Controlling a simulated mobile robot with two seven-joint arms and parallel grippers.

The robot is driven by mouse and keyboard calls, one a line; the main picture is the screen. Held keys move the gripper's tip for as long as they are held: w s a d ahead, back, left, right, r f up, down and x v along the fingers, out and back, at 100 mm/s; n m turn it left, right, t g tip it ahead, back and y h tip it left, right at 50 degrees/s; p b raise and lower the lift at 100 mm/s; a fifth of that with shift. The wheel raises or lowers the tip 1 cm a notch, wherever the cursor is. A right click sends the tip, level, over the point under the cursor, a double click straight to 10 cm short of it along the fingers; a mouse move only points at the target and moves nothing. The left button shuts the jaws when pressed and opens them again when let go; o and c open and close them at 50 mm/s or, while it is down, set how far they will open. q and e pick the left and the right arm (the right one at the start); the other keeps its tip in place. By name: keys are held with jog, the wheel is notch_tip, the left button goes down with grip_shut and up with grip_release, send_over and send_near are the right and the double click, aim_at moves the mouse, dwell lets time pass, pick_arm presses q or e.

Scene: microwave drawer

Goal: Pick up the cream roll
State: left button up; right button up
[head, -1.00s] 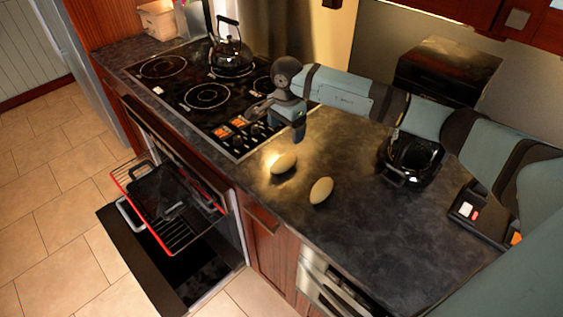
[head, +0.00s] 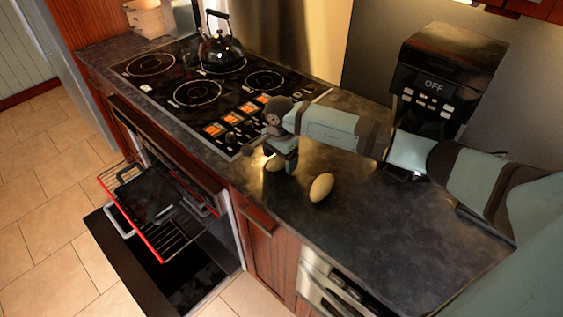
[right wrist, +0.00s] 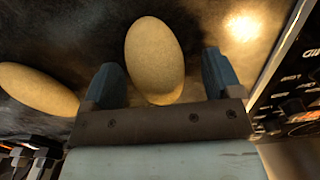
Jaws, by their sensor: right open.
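Two pale, egg-shaped rolls lie on the dark counter; I cannot tell which one the task means. One cream roll (head: 275,164) is partly hidden under my right gripper (head: 281,161) in the head view. In the right wrist view this cream roll (right wrist: 155,58) lies between the two blue fingers of my open right gripper (right wrist: 161,76), with no clear grip on it. The other roll (head: 321,187) lies to the right and nearer; it also shows at the left of the right wrist view (right wrist: 38,88). My left gripper is not in view.
A stove top (head: 205,85) with a black kettle (head: 219,48) is left of the rolls. Below it, the oven door is open with a red-edged rack (head: 152,247) out. A black coffee machine (head: 447,70) stands at the back right. The front-right counter (head: 390,235) is clear.

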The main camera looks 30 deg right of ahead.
jog(key=shift+s+d, duration=0.1)
jog(key=shift+r, duration=0.1)
jog(key=shift+c, duration=1.1)
jog(key=c, duration=0.8)
